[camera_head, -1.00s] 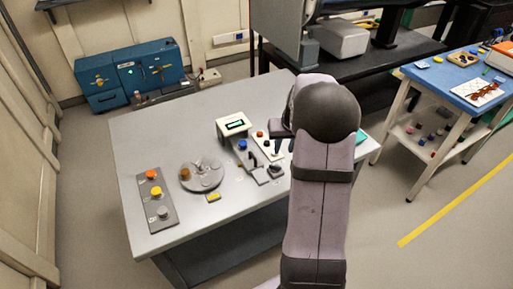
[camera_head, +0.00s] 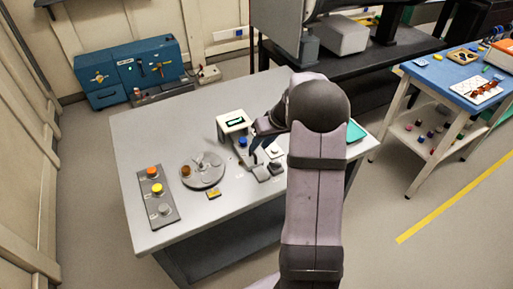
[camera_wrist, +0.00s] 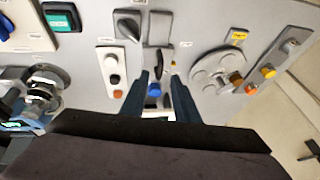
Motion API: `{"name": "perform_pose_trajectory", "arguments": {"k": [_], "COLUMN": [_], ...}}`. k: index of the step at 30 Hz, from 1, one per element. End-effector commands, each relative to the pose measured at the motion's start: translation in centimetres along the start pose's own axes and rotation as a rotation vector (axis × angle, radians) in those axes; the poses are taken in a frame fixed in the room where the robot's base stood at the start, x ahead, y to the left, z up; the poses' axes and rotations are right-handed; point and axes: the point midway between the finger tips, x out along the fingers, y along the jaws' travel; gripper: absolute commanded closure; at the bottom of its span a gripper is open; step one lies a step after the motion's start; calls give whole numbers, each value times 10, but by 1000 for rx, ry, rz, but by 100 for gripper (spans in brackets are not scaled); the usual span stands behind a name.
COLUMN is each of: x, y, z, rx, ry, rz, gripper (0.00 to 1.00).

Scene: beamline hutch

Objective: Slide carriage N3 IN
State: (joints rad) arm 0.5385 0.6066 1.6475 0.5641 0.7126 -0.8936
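I cannot tell which part is carriage N3; the small labels are unreadable. My gripper (camera_wrist: 162,78) points down at the grey table, its two dark fingers apart. A blue knob (camera_wrist: 153,91) shows between the fingers, farther back than the tips. Just beyond the tips is a grey fixture with a pale upright plate (camera_wrist: 159,28) and a dark slot. I see no thing clearly held. In the head view my gripper (camera_head: 262,138) is beside the white box with a display (camera_head: 233,121), and my arm hides part of the table.
A strip with white, black and orange knobs (camera_wrist: 105,53) and a dark rotary knob (camera_wrist: 128,24) lie beside the fingers. A round disc (camera_head: 203,179) and a three-button panel (camera_head: 145,212) stand at the left.

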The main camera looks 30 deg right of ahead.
Motion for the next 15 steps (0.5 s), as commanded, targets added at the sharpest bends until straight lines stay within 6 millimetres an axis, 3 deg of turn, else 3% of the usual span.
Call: {"name": "perform_pose_trajectory", "arguments": {"k": [7,15], "x": [29,42], "y": [-1,0], "z": [0,0], "rx": [1,0], "ry": [-2,1], "rz": [-1,1], "gripper": [72,72]}}
